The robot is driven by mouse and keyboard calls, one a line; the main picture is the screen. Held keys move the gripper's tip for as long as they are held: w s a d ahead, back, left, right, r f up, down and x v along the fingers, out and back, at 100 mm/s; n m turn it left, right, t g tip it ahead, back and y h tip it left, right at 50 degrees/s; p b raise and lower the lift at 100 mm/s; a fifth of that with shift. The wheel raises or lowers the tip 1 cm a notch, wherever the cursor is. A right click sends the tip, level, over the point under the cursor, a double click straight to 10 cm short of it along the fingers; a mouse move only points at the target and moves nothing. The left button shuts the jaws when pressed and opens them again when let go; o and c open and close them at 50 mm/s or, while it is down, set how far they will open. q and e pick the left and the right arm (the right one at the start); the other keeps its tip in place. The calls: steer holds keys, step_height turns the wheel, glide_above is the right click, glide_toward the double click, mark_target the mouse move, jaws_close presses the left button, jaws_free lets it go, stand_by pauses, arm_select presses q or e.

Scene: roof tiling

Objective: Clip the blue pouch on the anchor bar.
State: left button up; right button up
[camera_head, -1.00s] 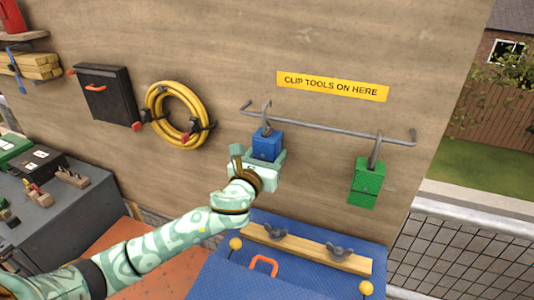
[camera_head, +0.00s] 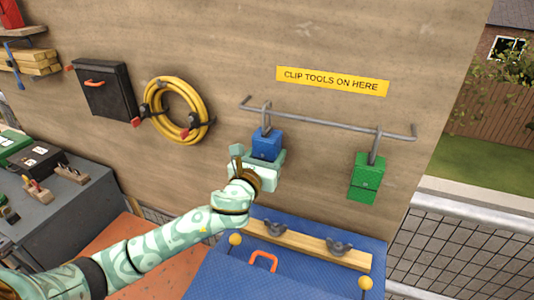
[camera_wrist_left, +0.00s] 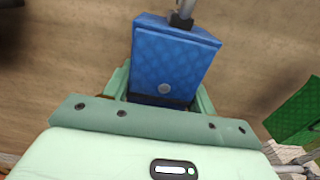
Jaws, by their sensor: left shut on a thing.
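The blue pouch (camera_head: 267,144) is upright at the left part of the grey anchor bar (camera_head: 330,123), with its grey hook (camera_head: 265,114) reaching up to the bar. I cannot tell whether the hook bears on the bar or only overlaps it. My left gripper (camera_head: 263,160) is shut on the lower part of the pouch from below and in front. In the left wrist view the pouch (camera_wrist_left: 170,58) stands between my gripper's fingers, with the hook's foot at its top. My right gripper is not in view.
A green pouch (camera_head: 365,178) hangs by its hook farther right on the bar. A yellow sign (camera_head: 332,81) is above the bar. A blue-topped surface (camera_head: 300,275) with a wooden strip lies below. A coiled yellow hose (camera_head: 178,108) hangs to the left.

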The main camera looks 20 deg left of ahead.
arm_select(q)
steer(key=shift+f, duration=0.4)
steer(key=o, duration=1.3)
steer(key=shift+o, duration=0.2)
steer(key=shift+s, duration=0.1)
